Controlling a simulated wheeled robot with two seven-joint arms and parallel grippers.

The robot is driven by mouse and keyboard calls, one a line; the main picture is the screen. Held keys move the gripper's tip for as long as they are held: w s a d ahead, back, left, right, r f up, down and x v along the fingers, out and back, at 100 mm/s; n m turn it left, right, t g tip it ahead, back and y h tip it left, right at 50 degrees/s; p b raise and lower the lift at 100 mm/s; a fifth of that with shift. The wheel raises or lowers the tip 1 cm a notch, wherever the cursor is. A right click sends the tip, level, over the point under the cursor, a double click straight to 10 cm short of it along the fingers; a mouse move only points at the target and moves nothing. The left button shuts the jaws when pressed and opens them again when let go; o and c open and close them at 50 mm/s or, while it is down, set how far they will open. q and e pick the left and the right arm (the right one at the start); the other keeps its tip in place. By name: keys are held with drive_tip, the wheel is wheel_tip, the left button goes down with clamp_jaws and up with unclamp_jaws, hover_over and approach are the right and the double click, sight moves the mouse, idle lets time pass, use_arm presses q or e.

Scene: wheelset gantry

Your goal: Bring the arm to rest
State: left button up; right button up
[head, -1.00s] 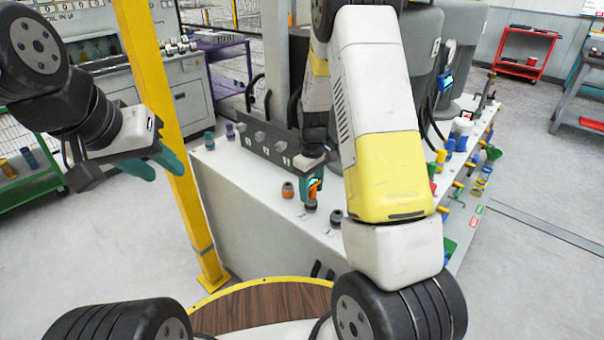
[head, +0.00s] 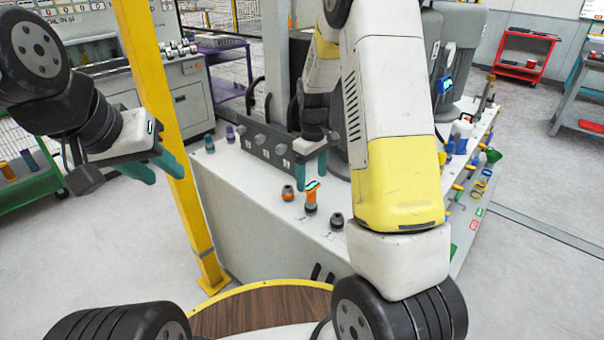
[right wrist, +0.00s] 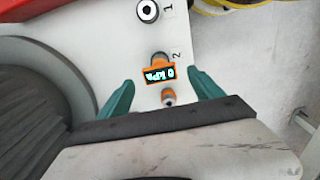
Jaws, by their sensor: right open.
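My right gripper (head: 311,172) is open and empty above the white bench (head: 240,185). Its teal fingers also show apart in the right wrist view (right wrist: 162,92). An orange gauge (head: 311,198) stands upright on the bench just below the fingertips, clear of them in the head view. In the right wrist view the gauge (right wrist: 160,74) reads "0 kPa" and lies in line with the gap between the fingers. My left gripper (head: 155,168) is open and empty at the left, in front of the yellow post, away from the bench.
An orange-and-dark fitting (head: 287,193) and a dark fitting (head: 337,220) stand either side of the gauge. A grey numbered panel (head: 265,143) runs behind them. A yellow post (head: 165,120) stands by my left gripper. Coloured tools line the bench's right side.

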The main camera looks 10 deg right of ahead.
drive_tip(key=shift+r, duration=0.85)
drive_tip(key=shift+s+r, duration=0.1)
drive_tip(key=shift+r, duration=0.3)
drive_tip(key=s+a+r+m+t+y, duration=0.1)
drive_tip(key=s+r+m+t+y, duration=0.2)
drive_tip(key=s+r, duration=1.1)
drive_tip(key=s+a+r+m+t, duration=0.1)
drive_tip(key=s+r+m+t, duration=0.2)
drive_tip(key=s+r, duration=0.3)
drive_tip(key=s, duration=0.3)
drive_tip(key=shift+s+m+h, duration=0.3)
drive_tip(key=shift+m+h, duration=0.1)
drive_tip(key=shift+s+a, duration=0.1)
drive_tip(key=shift+s, duration=0.15)
drive_tip(key=shift+c, duration=0.5)
